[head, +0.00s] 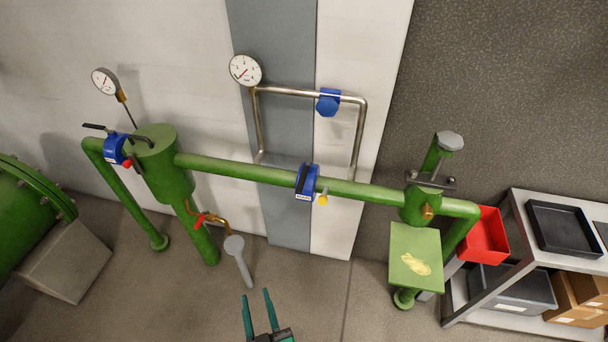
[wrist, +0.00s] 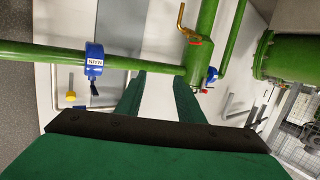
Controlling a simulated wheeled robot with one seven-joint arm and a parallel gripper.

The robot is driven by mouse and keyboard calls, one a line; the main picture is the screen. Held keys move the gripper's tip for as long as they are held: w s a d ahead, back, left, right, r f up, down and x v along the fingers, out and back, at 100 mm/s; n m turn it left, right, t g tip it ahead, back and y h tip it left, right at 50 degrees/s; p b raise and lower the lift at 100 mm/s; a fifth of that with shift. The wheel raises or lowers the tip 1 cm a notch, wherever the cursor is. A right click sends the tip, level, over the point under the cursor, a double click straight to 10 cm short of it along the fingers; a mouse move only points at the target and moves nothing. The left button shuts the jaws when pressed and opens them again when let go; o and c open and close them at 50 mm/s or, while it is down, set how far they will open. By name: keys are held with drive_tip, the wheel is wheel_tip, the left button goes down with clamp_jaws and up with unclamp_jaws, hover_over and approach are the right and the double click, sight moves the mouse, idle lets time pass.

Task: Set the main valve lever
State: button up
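The green pipe (head: 260,173) runs across the scene and carries a blue valve collar (head: 307,182) with a small white label. A short lever with a yellow knob (head: 323,200) hangs below this collar. In the wrist view the same collar (wrist: 94,62) has a label that seems to read MAIN, and the yellow knob (wrist: 71,97) shows beside a black piece. My gripper (head: 258,300) is at the bottom of the head view, below and left of the collar. Its two green fingers are apart with nothing between them. In the wrist view the gripper (wrist: 157,85) points toward the pipework.
Another blue valve (head: 115,150) with a red tip sits at the left. A third blue piece (head: 328,102) is on the steel loop. A shelf (head: 480,290) with a red bin (head: 484,237) stands right.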

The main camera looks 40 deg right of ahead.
drive_tip(key=w+d+r+m+h, duration=0.3)
drive_tip(key=w+d+r+h, duration=0.1)
drive_tip(key=w+d, duration=0.45)
drive_tip(key=m+g+h, duration=0.3)
drive_tip(key=m+h, duration=0.1)
drive_tip(key=h, duration=0.1)
approach(307, 165)
drive_tip(key=x, duration=0.6)
clamp_jaws()
